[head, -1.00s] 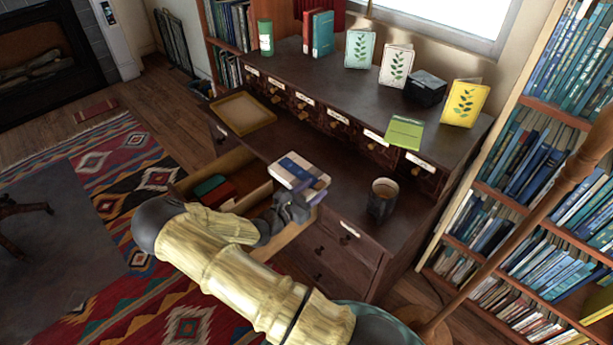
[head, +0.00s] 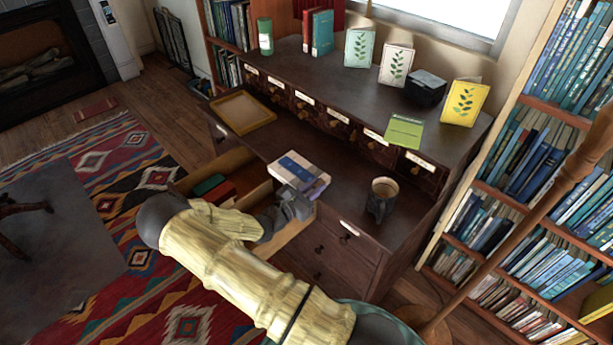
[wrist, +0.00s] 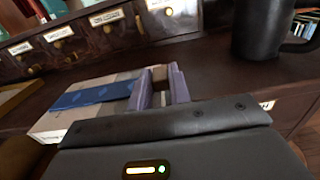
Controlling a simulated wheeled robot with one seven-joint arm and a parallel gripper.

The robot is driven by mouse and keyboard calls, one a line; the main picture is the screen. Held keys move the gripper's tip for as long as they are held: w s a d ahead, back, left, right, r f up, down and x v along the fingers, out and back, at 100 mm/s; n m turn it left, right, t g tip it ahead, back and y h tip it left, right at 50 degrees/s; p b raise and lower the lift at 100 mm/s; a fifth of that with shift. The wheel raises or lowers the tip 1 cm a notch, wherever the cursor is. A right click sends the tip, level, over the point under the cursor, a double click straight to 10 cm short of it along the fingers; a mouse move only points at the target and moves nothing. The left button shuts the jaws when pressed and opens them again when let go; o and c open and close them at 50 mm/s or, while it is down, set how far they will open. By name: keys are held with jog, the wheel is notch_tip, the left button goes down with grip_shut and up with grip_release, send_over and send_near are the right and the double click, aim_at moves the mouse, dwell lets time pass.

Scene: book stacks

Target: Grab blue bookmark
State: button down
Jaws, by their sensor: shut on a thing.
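The blue bookmark (wrist: 95,94) is a flat blue strip across the top of a pale book (wrist: 60,118) in the wrist view. In the head view the book (head: 291,173) lies on the desk's lower top, above the open drawer, with the blue strip (head: 296,165) on it. My gripper (wrist: 161,88) has its lavender fingers at the strip's right end, at the book's edge. It is shut on the bookmark, though the contact between the fingers is hard to see. In the head view my gripper (head: 312,192) is at the book's front right corner.
A dark mug (head: 382,198) stands right of the book. An open drawer (head: 225,178) holding green and red items lies below left. An empty wooden tray (head: 243,112) is at the back left. Small labelled drawers (head: 337,113) line the back. Bare desktop lies behind the book.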

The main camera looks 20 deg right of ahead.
notch_tip(320, 180, up, 10)
jog(key=p, duration=0.1)
dwell(0.5)
dwell(0.4)
